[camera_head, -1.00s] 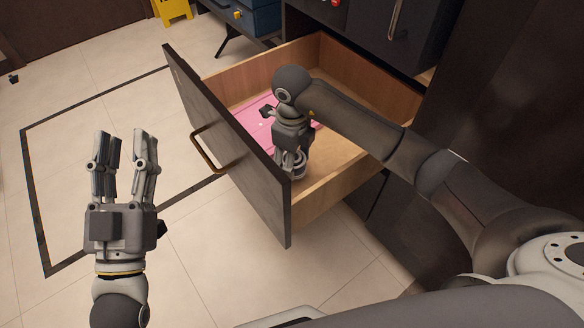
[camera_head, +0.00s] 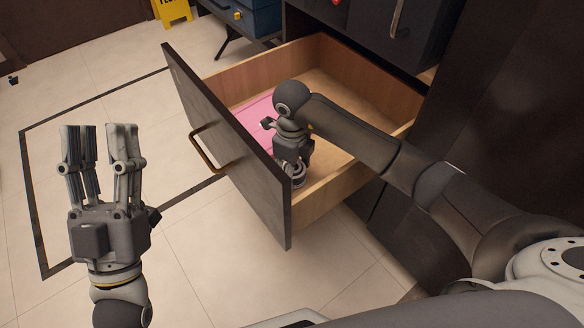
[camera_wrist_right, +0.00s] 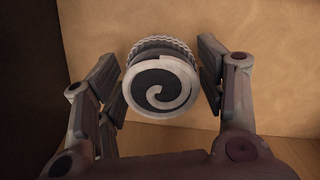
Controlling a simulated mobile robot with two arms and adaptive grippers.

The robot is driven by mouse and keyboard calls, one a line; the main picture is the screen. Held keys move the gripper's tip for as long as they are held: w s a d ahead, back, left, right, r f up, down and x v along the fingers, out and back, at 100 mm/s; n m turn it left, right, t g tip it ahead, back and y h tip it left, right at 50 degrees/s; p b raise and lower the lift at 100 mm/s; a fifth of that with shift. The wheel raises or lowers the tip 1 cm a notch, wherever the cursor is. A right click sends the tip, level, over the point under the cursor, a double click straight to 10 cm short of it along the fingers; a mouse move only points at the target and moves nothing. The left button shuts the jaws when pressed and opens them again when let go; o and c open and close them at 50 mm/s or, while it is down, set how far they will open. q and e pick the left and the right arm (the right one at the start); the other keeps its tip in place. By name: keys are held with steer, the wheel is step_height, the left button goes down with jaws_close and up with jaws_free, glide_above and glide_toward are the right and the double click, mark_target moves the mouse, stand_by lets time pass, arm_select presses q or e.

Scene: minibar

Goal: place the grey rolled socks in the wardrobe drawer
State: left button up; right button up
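The grey rolled socks (camera_wrist_right: 160,82), with a light spiral end, sit between the two fingers of my right gripper (camera_wrist_right: 163,95) in the right wrist view. Narrow gaps show beside the roll, so the fingers look open around it. In the head view my right gripper (camera_head: 291,168) points down inside the open wardrobe drawer (camera_head: 350,189), near its front right corner. Only a small part of the socks (camera_head: 298,182) shows below it. My left gripper (camera_head: 103,165) is open and empty, left of the drawer front and over the floor.
A pink flat item (camera_head: 257,121) lies in the drawer near its front panel. The drawer handle (camera_head: 207,152) sticks out toward my left gripper. Dark cabinet fronts (camera_head: 400,35) rise behind the drawer. A yellow floor sign (camera_head: 173,12) stands far back.

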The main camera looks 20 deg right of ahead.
steer(key=shift+o, duration=0.3)
step_height(320, 180, up, 6)
steer(key=shift+r+p, duration=0.25)
steer(key=shift+p, duration=0.95)
arm_select(q)
steer(key=w+f+g+y, duration=0.2)
steer(key=f+g, duration=0.3)
steer(key=f, duration=0.3)
steer(key=w+a+f+g+y+p, duration=0.1)
steer(key=w+f+g, duration=0.1)
steer(key=f+g, duration=0.3)
step_height(320, 180, down, 3)
steer(key=shift+w+r+y+p, duration=0.1)
steer(key=shift+w+y+p, duration=0.05)
steer(key=shift+y+p, duration=0.2)
arm_select(e)
step_height(320, 180, up, 6)
steer(key=shift+f, duration=0.15)
